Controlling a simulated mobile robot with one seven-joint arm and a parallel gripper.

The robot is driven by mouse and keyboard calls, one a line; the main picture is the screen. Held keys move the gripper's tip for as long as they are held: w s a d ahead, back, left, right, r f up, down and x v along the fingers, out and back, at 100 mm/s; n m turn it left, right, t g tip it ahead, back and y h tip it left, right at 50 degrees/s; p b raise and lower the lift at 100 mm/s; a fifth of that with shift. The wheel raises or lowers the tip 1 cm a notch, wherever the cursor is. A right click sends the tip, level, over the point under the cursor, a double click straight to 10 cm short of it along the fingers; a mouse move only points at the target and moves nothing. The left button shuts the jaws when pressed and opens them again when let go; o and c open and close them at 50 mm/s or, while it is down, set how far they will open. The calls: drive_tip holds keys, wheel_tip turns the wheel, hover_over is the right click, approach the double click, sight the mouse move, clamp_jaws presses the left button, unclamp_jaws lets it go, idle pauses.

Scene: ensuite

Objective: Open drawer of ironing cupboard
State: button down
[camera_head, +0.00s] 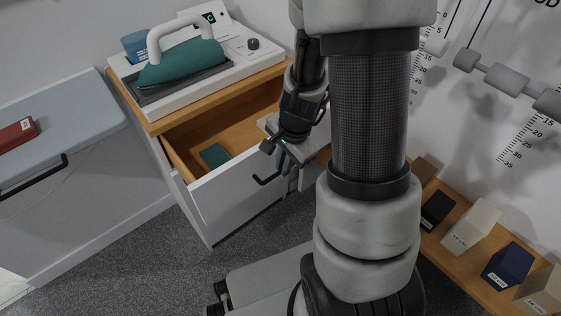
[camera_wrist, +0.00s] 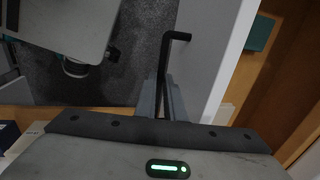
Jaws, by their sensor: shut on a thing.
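The ironing cupboard (camera_head: 160,150) stands left of the middle in the head view, its top drawer (camera_head: 230,195) pulled well open. The drawer has a white front and a wooden inside. A dark green item (camera_head: 214,155) lies in it. The drawer's black bar handle (camera_head: 266,181) is on the outside of the front; it also shows in the wrist view (camera_wrist: 176,37). My gripper (camera_head: 291,182) is at the right part of this handle. In the wrist view its grey fingers (camera_wrist: 165,88) are shut on the handle, hiding its other end.
A green iron (camera_head: 183,62) rests on a white base on the cupboard top. A grey-blue board (camera_head: 60,125) with a black handle is at the left. A wooden shelf (camera_head: 455,258) with several boxes runs along the right. Grey carpet (camera_head: 165,265) lies clear in front.

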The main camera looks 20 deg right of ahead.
idle(0.3)
drive_tip(key=c, duration=1.8)
unclamp_jaws()
drive_tip(key=shift+c, duration=0.2)
drive_tip(key=shift+r, duration=0.1)
drive_tip(key=s+d+r+p, duration=0.1)
drive_tip(key=s+r+p, duration=0.2)
drive_tip(key=r, duration=1.4)
drive_tip(key=p, duration=0.4)
drive_tip(key=shift+s+p, duration=0.15)
drive_tip(key=shift+p, duration=0.2)
drive_tip(key=s+a+r+n+t+p, duration=0.1)
drive_tip(key=s+a+r+n+p, duration=0.1)
drive_tip(key=r, duration=0.7)
drive_tip(key=s+a+r+n+t+p, duration=0.1)
drive_tip(key=r+n+p, duration=0.4)
drive_tip(key=r, duration=0.5)
drive_tip(key=s+a+r+n+t+p, duration=0.1)
drive_tip(key=s+a+r+n+p, duration=0.3)
drive_tip(key=r+n, duration=0.3)
wheel_tip(320, 180, up, 3)
drive_tip(key=shift+s+f+t+h, duration=0.2)
drive_tip(key=shift+s+t+h, duration=0.1)
drive_tip(key=shift+s, duration=0.5)
